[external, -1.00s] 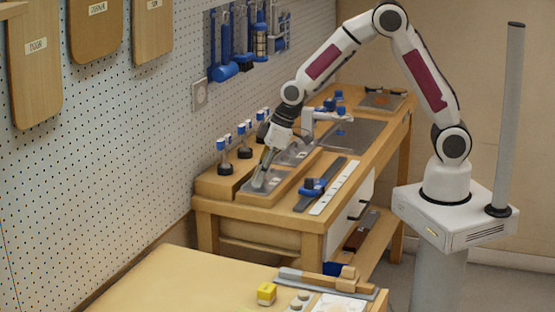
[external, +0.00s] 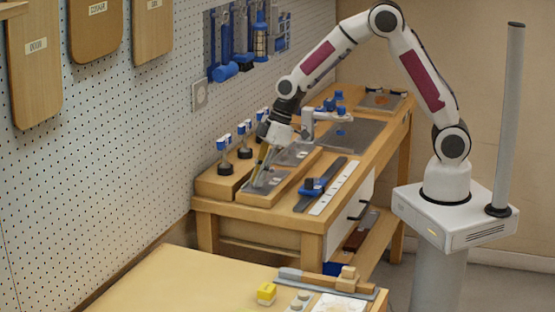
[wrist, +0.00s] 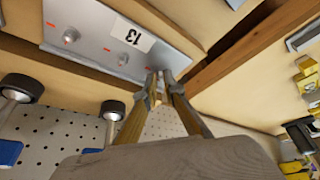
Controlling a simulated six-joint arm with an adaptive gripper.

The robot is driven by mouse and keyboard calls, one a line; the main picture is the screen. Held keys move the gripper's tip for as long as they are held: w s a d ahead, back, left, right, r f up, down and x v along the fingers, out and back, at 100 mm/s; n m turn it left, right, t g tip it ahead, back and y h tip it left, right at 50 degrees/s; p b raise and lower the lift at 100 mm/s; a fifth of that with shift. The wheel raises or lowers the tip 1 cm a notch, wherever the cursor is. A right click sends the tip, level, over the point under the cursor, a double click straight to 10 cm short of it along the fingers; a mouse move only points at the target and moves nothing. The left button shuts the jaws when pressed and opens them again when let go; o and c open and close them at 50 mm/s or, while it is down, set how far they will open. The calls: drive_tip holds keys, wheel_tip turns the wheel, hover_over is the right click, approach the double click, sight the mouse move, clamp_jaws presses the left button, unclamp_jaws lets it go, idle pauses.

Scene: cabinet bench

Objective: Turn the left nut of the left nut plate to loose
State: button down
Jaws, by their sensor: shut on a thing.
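The left nut plate is a grey metal plate (wrist: 90,30) labelled 13, also visible in the external view (external: 278,178) on the bench's front block. Two small nuts, one (wrist: 70,36) farther left and one (wrist: 122,58) nearer my fingers, show on it in the wrist view, with small red marks beside them. My gripper (wrist: 158,78) points down at the plate's edge, its fingertips close together. It also shows in the external view (external: 256,183). Its jaws are shut on a nut at the plate, mostly hidden by the fingertips.
Black-based blue-topped posts (external: 224,158) stand behind the plate along the pegboard. A dark bar with a blue clamp (external: 312,186) and a white strip (external: 334,187) lie to the right. A second plate (external: 294,154) lies farther along the bench.

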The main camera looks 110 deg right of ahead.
drive_tip(key=shift+d+n+g+y, duration=0.15)
drive_tip(key=shift+n+y, duration=0.3)
drive_tip(key=shift+n, duration=0.75)
drive_tip(key=shift+d+n+g+y, duration=0.15)
drive_tip(key=shift+n+y, duration=0.3)
drive_tip(key=shift+n, duration=0.75)
drive_tip(key=shift+w+n+g+y, duration=0.1)
drive_tip(key=shift+n+g+y, duration=0.45)
drive_tip(key=shift+n, duration=1.65)
drive_tip(key=c, duration=2.1)
unclamp_jaws()
drive_tip(key=shift+c, duration=0.2)
